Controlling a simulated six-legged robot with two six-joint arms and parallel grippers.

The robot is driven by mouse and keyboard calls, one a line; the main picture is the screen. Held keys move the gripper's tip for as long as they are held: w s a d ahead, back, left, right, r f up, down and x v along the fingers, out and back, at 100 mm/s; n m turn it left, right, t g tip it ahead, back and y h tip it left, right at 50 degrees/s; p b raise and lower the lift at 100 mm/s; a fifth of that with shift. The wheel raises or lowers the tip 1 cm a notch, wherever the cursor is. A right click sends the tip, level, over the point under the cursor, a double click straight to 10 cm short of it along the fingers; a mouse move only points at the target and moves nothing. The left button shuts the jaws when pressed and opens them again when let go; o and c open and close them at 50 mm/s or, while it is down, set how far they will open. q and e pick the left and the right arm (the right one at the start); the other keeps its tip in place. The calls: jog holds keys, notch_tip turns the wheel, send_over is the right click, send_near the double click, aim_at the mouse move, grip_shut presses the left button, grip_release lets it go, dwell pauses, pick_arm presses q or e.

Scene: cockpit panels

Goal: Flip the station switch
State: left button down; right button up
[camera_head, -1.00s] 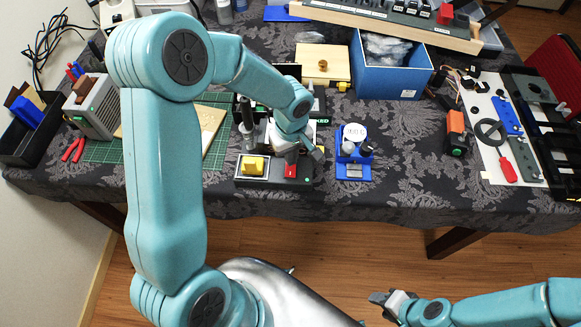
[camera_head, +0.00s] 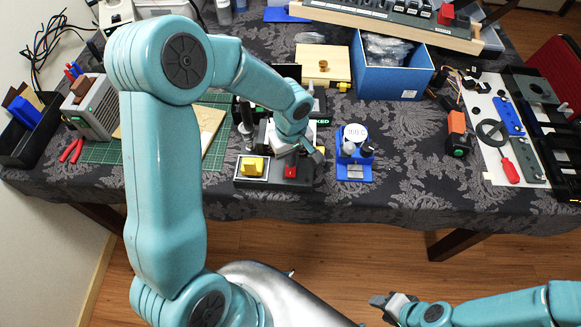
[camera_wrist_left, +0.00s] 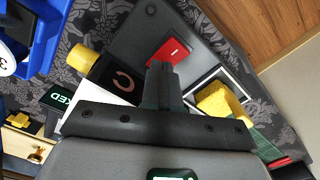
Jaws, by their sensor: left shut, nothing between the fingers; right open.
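The station (camera_head: 262,184) is a dark box at the table's front edge in the head view. Its red switch (camera_head: 291,172) sits at the front right; a yellow block-like control (camera_head: 253,166) sits on a pale plate to its left. My left gripper (camera_head: 318,156) is shut and empty above the station. Its fingertips (camera_wrist_left: 161,72) overlap the red switch's edge in the wrist view; I cannot tell contact. My right gripper (camera_head: 379,299) is open over the floor.
A blue stand (camera_head: 354,173) with white and grey parts is just right of the station. A green mat (camera_head: 100,151) lies left. Cloth right of the blue stand is clear.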

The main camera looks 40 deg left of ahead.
pick_arm(q)
notch_tip(320, 180, up, 7)
jog(key=p, duration=0.3)
jog(key=shift+f, duration=0.15)
dwell(0.4)
